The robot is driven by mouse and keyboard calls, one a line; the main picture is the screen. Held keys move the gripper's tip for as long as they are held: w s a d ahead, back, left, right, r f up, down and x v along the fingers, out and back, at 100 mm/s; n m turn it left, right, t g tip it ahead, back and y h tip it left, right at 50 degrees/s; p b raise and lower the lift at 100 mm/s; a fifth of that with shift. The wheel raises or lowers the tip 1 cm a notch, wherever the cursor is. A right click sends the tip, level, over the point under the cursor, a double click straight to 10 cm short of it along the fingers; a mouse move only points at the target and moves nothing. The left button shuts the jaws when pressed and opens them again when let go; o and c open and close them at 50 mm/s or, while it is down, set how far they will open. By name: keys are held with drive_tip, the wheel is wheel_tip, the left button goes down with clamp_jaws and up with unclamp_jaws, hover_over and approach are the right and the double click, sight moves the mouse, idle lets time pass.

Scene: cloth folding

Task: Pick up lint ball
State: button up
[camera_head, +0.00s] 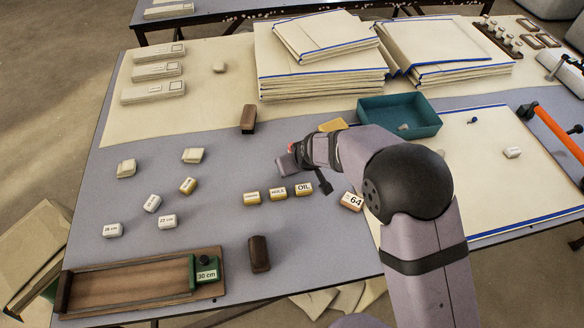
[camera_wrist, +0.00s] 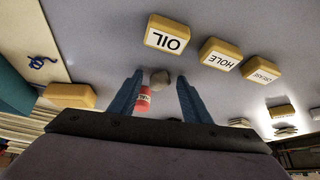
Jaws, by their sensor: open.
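A small grey-brown round ball (camera_wrist: 160,77), which looks like the lint ball, lies on the grey table top between the fingertips in the wrist view. My gripper (camera_wrist: 158,86) is open, with one blue finger on each side of the ball and a gap on both sides. In the head view my gripper (camera_head: 304,174) is low over the table, behind the labelled yellow blocks, and the ball cannot be made out there. A small red labelled object (camera_wrist: 143,99) sits close to the ball, near the left finger.
The OIL block (camera_wrist: 167,33), HOLE block (camera_wrist: 219,58) and CREASE block (camera_wrist: 262,70) stand just beyond the fingertips. A plain yellow block (camera_wrist: 70,95) is left of the gripper. A teal tray (camera_head: 420,133) stands behind my arm. A brown block (camera_head: 259,254) stands in front.

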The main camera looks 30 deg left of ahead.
clamp_jaws()
idle(0.4)
wheel_tip(320, 180, up, 10)
drive_tip(key=shift+b, duration=0.3)
idle(0.4)
